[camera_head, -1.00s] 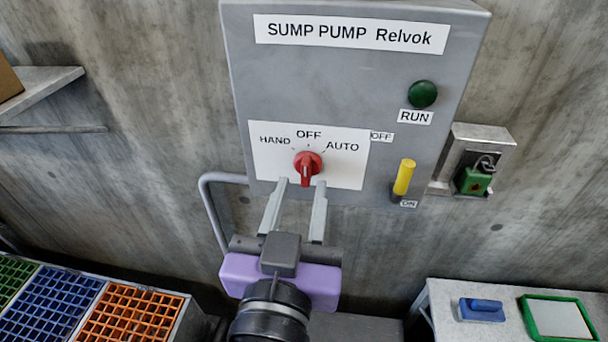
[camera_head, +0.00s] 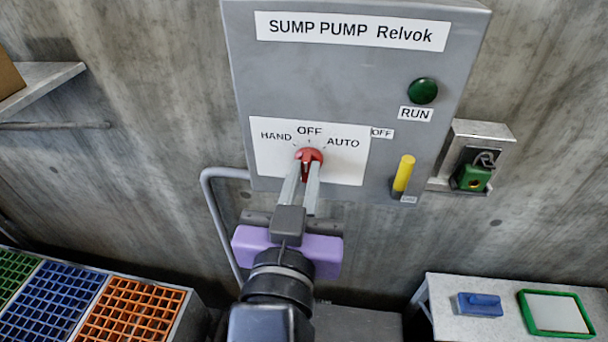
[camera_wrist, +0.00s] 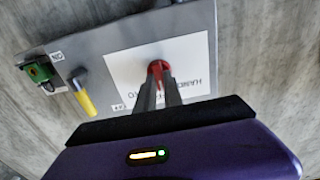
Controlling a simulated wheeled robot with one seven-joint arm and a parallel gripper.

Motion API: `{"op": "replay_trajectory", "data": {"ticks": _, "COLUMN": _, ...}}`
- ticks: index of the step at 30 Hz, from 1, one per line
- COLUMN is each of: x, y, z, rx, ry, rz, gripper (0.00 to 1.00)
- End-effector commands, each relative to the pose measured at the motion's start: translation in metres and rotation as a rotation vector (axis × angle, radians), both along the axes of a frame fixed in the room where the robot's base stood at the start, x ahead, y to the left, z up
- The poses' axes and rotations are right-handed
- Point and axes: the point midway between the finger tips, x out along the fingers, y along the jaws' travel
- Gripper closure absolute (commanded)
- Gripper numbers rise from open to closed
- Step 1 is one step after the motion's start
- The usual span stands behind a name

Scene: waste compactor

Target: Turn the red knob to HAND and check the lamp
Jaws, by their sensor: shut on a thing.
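The red knob (camera_head: 309,155) sits on a white plate (camera_head: 345,165) marked HAND, OFF and AUTO, on a grey SUMP PUMP box (camera_head: 330,80). My gripper (camera_head: 304,172) is at the knob, its two fingers close together and shut on the knob's handle. The fingers hide part of the handle, so which mark it points to cannot be read surely. In the wrist view the knob (camera_wrist: 158,70) shows between and beyond the fingertips (camera_wrist: 158,86). The green RUN lamp (camera_head: 422,91) at the box's upper right looks dark, not clearly lit.
A yellow lever (camera_head: 403,174) stands right of the plate, between OFF and ON labels. A bent pipe (camera_head: 212,210) runs left of my gripper. Coloured crates (camera_head: 130,312) and a bench (camera_head: 440,290) stand below.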

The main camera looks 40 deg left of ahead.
Motion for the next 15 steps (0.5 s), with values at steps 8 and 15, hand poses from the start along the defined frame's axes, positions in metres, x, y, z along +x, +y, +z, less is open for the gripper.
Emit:
{"op": "replay_trajectory", "data": {"ticks": 8, "x": 0.0001, "y": -0.0001, "z": 0.0012, "rx": -0.070, "ry": -0.041, "rz": -0.001, "gripper": 1.00}}
{"op": "replay_trajectory", "data": {"ticks": 15, "x": 0.0000, "y": 0.0005, "z": 0.0021, "rx": -0.221, "ry": -0.132, "rz": -0.001, "gripper": 1.00}}
